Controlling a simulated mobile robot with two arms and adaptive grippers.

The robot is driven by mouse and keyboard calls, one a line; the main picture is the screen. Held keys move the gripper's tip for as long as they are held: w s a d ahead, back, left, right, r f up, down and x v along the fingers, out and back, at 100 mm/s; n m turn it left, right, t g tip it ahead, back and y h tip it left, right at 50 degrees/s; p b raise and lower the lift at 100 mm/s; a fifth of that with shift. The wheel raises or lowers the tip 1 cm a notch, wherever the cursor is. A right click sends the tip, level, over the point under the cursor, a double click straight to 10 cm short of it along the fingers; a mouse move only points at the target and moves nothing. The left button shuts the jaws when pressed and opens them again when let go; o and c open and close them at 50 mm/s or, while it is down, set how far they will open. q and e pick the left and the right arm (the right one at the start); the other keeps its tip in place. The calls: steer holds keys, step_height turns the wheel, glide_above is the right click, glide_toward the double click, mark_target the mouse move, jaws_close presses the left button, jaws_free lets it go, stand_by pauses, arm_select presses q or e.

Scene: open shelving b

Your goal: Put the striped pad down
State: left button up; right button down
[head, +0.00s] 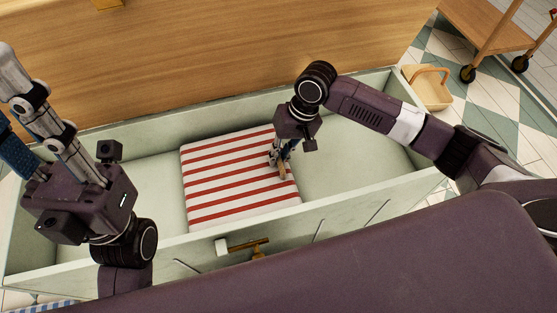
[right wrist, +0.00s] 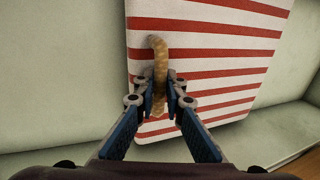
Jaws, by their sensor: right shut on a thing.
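The striped pad (head: 228,178), white with red stripes, is inside the open pale green drawer (head: 340,212), near its middle. It looks roughly flat, but I cannot tell whether its whole underside touches the drawer floor. A tan loop-like handle (right wrist: 160,62) shows at the pad in the right wrist view. My right gripper (head: 281,166) is over the pad's right side, its fingers (right wrist: 160,98) shut on this handle. My left gripper (head: 14,110) is at the far left, away from the pad, with its tips partly out of frame.
Bare drawer floor lies left and right (head: 345,155) of the pad. A wooden front (head: 220,60) rises behind the drawer. A brass handle (head: 248,244) is on the drawer's front. A tan basket (head: 428,88) and a wheeled wooden cart (head: 485,25) stand at the upper right.

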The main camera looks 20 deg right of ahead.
steer(key=shift+f, duration=0.25)
steer(key=c, duration=2)
jaws_free()
